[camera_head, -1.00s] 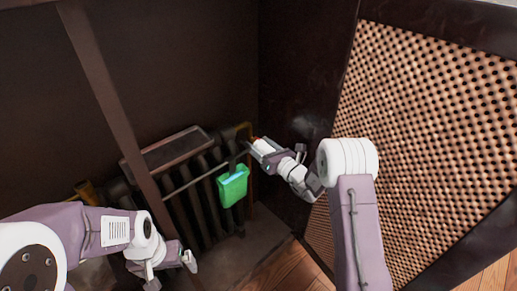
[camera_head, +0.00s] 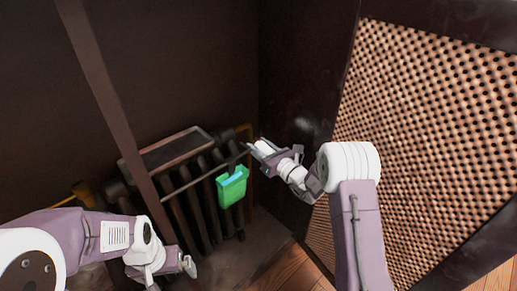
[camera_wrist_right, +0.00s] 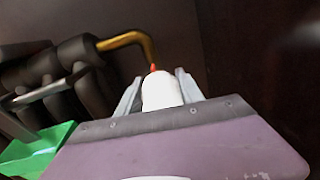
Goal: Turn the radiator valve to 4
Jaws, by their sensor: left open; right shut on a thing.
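The white radiator valve knob (camera_wrist_right: 162,92) sits between the two grey fingers of my right gripper (camera_wrist_right: 158,88) in the right wrist view. A small red-orange tip (camera_wrist_right: 153,68) shows at its far end. No numbers can be read on it. In the head view my right gripper (camera_head: 257,149) is at the right end of the dark radiator (camera_head: 190,212), shut on the knob, which is mostly hidden there. My left gripper (camera_head: 187,266) is open and empty, low in front of the radiator.
A green container (camera_head: 232,188) hangs on a rail at the radiator's front, left of my right gripper. A brass pipe (camera_wrist_right: 128,40) bends behind the valve. A brown post (camera_head: 110,95) and a perforated panel (camera_head: 430,140) flank the space.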

